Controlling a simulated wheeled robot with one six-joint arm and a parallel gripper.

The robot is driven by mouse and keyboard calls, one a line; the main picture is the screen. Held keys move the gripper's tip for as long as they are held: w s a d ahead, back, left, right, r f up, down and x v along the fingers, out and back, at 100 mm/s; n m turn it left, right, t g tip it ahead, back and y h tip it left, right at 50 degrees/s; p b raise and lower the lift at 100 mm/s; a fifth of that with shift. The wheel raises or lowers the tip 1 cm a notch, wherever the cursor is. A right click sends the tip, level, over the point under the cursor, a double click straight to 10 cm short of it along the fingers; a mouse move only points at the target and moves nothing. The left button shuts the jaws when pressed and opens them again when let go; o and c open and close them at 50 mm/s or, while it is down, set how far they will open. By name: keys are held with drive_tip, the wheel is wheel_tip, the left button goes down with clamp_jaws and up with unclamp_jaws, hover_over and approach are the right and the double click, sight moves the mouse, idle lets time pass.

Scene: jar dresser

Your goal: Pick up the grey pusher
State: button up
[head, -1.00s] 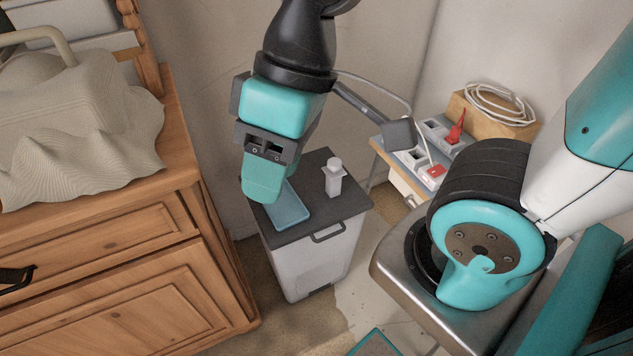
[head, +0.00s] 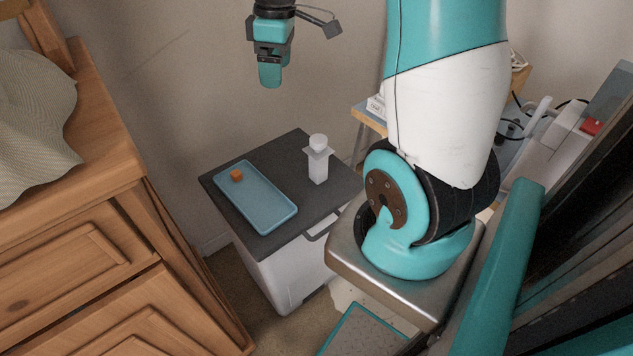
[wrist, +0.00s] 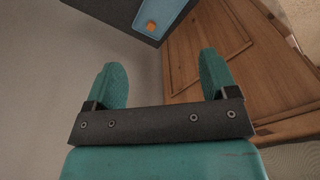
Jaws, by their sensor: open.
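The pusher (head: 318,165), a pale grey upright piece with a flat flange and a round knob on top, stands on the dark top of a small white cabinet (head: 290,150). It is to the right of a blue tray (head: 262,213) and apart from it. My gripper (head: 270,76) is high above and behind the cabinet top, left of the pusher in the head view. In the wrist view its two teal fingers (wrist: 161,78) are spread apart with nothing between them. The pusher does not show in the wrist view.
A wooden dresser (head: 75,240) with draped cloth (head: 35,120) stands at left. A bench with power strips is partly hidden behind my arm.

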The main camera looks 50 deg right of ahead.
drive_tip(key=s+d+f+b, duration=0.1)
drive_tip(key=d+f+b, duration=0.2)
drive_tip(key=d+f, duration=0.55)
hover_over(319, 138)
drive_tip(key=shift+g+h, duration=0.3)
drive_tip(key=shift+g, duration=0.1)
drive_tip(key=f, duration=0.9)
drive_tip(key=shift+w+a+f, duration=0.2)
drive_tip(key=shift+a+f, duration=0.05)
drive_tip(key=shift+f, duration=0.05)
drive_tip(key=shift+s+d+f, duration=0.1)
drive_tip(key=shift+f, duration=1.45)
drive_tip(key=shift+s+d+f, duration=0.1)
drive_tip(key=shift+f, duration=1.4)
drive_tip(key=shift+c, duration=0.4)
